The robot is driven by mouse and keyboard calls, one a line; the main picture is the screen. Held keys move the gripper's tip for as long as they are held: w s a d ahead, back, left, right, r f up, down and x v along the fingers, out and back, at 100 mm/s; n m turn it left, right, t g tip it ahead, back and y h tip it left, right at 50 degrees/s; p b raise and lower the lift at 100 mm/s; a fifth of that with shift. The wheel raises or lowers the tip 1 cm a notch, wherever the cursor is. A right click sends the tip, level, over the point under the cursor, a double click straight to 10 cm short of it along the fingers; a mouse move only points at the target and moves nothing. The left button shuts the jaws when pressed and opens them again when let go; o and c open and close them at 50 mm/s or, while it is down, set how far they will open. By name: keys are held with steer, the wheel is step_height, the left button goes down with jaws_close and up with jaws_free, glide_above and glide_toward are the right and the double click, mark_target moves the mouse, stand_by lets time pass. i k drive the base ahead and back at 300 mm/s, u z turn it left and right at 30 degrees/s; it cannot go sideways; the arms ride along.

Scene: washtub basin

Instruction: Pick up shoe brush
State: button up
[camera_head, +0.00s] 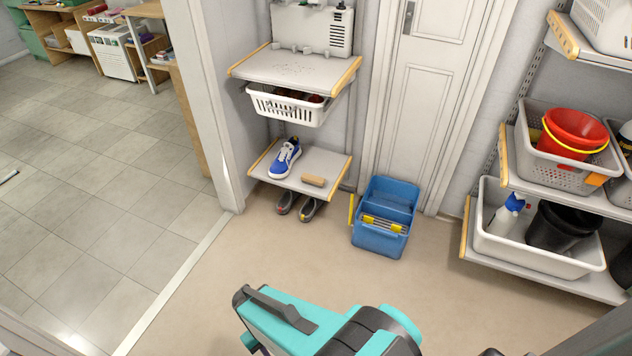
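The shoe brush (313,181), a small tan wooden block, lies on the low shelf (322,163) against the wall, near the shelf's right front edge. Its bristles cannot be made out at this size. A blue and white shoe (284,158) stands on the same shelf, to the left of the brush and apart from it. My gripper does not show in the head view, so its opening and its place relative to the brush cannot be told.
A white basket (285,106) hangs above the low shelf. Dark shoes (298,206) stand on the floor below it. A blue bucket (381,239) stands to the right. A shelf rack (540,180) with tubs is at the far right. The beige floor (240,262) in front is clear.

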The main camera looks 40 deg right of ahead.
mark_target(312, 180)
steer(key=i, duration=0.9)
steer(key=u, duration=0.05)
